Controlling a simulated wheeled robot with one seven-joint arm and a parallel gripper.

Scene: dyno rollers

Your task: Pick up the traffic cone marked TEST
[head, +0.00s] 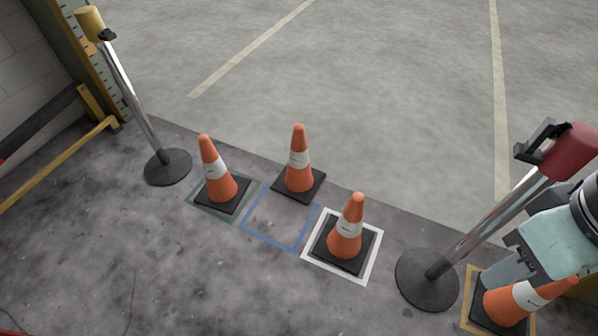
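Several orange cones with white bands and black bases stand on the dark floor; the lettering on the bands is too small to read, so I cannot tell which is marked TEST. One cone (219,180) stands in a green square, one (299,170) at the far edge of a blue square, and one (346,235) in a white square. Another cone (512,303) is at lower right by a yellow square, partly cut off by the frame. My gripper (528,262) is at the right, just above and overlapping this last cone in the picture. Its fingers are not clear, and contact cannot be told.
A chrome post with a red top (575,150) and round black base (427,280) stands left of my gripper, close by. Another post with a yellow top (90,22) stands at left near a wall and yellow rail. The floor in front of the cones is clear.

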